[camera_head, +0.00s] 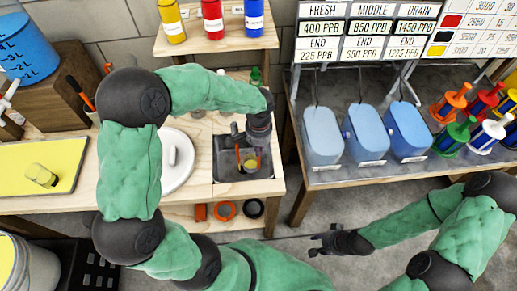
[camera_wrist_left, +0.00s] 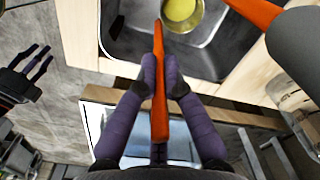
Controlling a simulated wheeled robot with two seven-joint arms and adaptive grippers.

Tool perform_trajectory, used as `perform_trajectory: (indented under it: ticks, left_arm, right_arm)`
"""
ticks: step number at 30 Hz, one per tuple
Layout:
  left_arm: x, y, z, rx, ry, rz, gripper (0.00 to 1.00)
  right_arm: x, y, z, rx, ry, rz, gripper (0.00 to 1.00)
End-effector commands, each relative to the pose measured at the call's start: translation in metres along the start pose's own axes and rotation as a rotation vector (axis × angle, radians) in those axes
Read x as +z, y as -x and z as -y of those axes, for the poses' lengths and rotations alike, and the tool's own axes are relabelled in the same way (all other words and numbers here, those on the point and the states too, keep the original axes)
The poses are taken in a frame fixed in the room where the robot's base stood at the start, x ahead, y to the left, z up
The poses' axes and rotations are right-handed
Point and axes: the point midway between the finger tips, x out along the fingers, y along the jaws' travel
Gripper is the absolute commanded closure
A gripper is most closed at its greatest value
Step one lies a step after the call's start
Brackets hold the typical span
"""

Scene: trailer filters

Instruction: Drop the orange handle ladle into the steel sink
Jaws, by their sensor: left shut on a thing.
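My left gripper (camera_wrist_left: 160,80) is shut on the orange handle (camera_wrist_left: 158,100) of the ladle. Its purple fingers press the handle from both sides. The ladle's round bowl (camera_wrist_left: 182,14), yellow inside, hangs beyond the fingertips over the steel sink (camera_wrist_left: 130,42). In the head view the sink (camera_head: 228,173) is set in the wooden counter, with the ladle bowl (camera_head: 251,163) within its outline. How high the bowl is above the sink floor I cannot tell. The left hand partly covers the sink's back edge. My right gripper (camera_head: 316,243) is open and empty, low on the right.
A yellow board (camera_head: 25,181) holds a small jar. Blue containers (camera_head: 369,132) stand on the metal table at right. Several bottles stand on the shelf behind. An orange bar (camera_wrist_left: 255,12) crosses the wrist view's upper right.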

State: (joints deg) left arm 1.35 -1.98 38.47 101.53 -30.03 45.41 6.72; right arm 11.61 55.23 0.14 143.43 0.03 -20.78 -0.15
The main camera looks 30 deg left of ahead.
Motion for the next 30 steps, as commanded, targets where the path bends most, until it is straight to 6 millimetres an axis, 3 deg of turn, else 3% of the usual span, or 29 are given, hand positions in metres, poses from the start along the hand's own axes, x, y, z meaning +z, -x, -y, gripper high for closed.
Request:
perform_trajectory:
  ticks: [23,26,30]
  left_arm:
    - [0.000,-0.012,0.000,0.000,0.001,-0.002,1.00]
    - [0.000,-0.011,0.000,0.000,0.001,-0.001,0.71]
    - [0.000,-0.011,0.000,0.000,0.001,-0.002,0.67]
  right_arm:
    - [0.000,-0.007,-0.003,0.000,0.000,0.000,0.60]
    - [0.000,-0.007,-0.002,0.000,0.000,0.000,0.60]
    - [0.000,-0.007,-0.002,0.000,0.000,0.000,0.60]
